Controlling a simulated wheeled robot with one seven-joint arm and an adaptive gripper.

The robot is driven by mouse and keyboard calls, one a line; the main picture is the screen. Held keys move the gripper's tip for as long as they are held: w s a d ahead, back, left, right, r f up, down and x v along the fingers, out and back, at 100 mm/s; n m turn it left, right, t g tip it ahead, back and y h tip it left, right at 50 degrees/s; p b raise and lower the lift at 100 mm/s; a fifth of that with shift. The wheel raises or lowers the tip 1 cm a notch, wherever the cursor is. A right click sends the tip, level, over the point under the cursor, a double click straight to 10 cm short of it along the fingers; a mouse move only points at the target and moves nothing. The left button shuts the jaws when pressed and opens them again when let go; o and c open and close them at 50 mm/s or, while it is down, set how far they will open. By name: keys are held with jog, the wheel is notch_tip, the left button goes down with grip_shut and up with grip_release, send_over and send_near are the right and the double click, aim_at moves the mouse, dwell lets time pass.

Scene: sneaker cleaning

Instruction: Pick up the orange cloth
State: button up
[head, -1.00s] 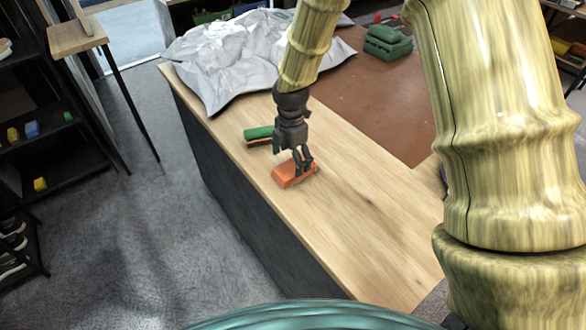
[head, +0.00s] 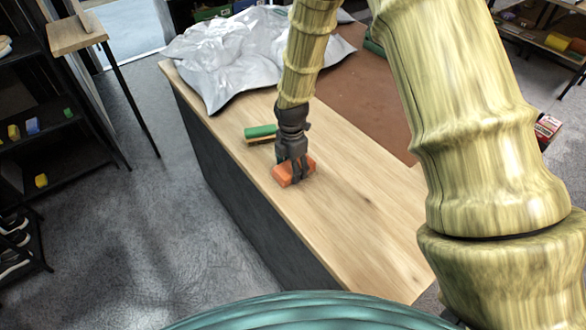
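The orange cloth (head: 283,174) is a small folded block lying on the wooden worktop, near its left edge. My gripper (head: 298,178) points down at it, with its dark fingers over the cloth's middle and right part. The fingers overlap the cloth in the head view. They hide part of it, and I cannot tell whether they are closed on it. The cloth appears to rest on the worktop.
A green-topped brush (head: 260,131) lies just behind the gripper. A crumpled silver sheet (head: 225,60) covers the worktop's far end, next to a brown mat (head: 345,95). The wooden worktop (head: 350,230) is clear toward the front. Dark shelves (head: 60,150) stand left.

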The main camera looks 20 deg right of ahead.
jog(key=c, duration=0.4)
jog(key=shift+o, duration=0.2)
jog(key=shift+w+r, duration=0.1)
